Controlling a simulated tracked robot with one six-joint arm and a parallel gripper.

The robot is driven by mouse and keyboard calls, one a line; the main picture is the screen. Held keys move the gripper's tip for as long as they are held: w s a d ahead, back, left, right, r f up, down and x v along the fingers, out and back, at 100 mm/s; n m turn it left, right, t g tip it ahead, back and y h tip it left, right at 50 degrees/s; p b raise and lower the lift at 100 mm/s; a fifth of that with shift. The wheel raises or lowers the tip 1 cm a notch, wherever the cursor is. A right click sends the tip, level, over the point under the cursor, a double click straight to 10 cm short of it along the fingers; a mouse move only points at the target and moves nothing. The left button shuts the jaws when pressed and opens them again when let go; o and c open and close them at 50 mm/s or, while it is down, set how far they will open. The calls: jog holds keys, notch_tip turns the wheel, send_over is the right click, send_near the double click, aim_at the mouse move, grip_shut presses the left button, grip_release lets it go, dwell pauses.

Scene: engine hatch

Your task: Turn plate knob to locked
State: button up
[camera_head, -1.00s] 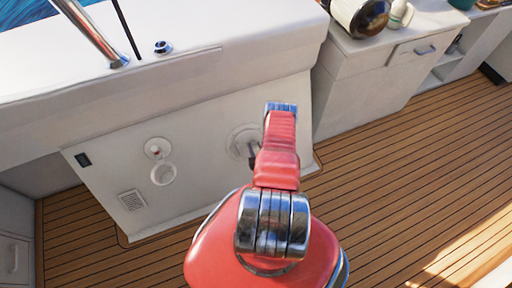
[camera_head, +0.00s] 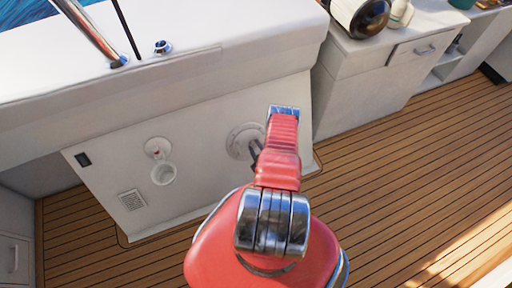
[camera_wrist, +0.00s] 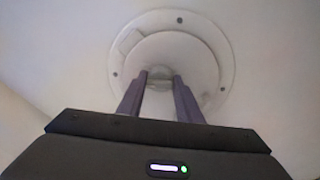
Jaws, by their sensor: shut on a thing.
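The plate knob (camera_wrist: 172,52) is a round white piece in a white ring plate with small dark screws, set in a white panel. In the wrist view my gripper (camera_wrist: 161,80) has both dark fingers reaching to its centre, shut on the knob's middle part. The held part is mostly hidden between the fingertips. In the head view the round plate (camera_head: 239,141) shows on the sloped panel, partly covered by my red arm. My gripper (camera_head: 254,147) meets it at its right side. I cannot read any locked or unlocked mark.
On the same panel (camera_head: 205,180) to the left are a small round fitting with a white cap (camera_head: 162,174), a vent grille (camera_head: 131,200) and a dark switch (camera_head: 83,159). A white cabinet (camera_head: 365,90) stands to the right. The wooden deck (camera_head: 420,170) is clear.

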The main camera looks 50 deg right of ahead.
jog(key=n, duration=0.4)
jog(key=shift+a+f+n, duration=0.1)
jog(key=shift+f+n, duration=0.05)
jog(key=shift+n, duration=0.25)
jog(key=shift+s+a+f+n+y, duration=0.1)
jog(key=shift+n+y, duration=0.1)
jog(key=shift+n, duration=0.85)
jog(key=shift+s+f+n+y, duration=0.1)
jog(key=shift+n+y, duration=0.1)
jog(key=shift+n, duration=0.85)
jog(key=o, duration=0.8)
jog(key=shift+c, duration=0.2)
jog(key=shift+o, duration=1.2)
jog(key=shift+w+r, duration=0.1)
jog(key=shift+r, duration=0.15)
jog(key=v, duration=1.3)
jog(key=shift+s+f, duration=0.2)
jog(key=shift+s, duration=0.2)
jog(key=shift+a, duration=0.1)
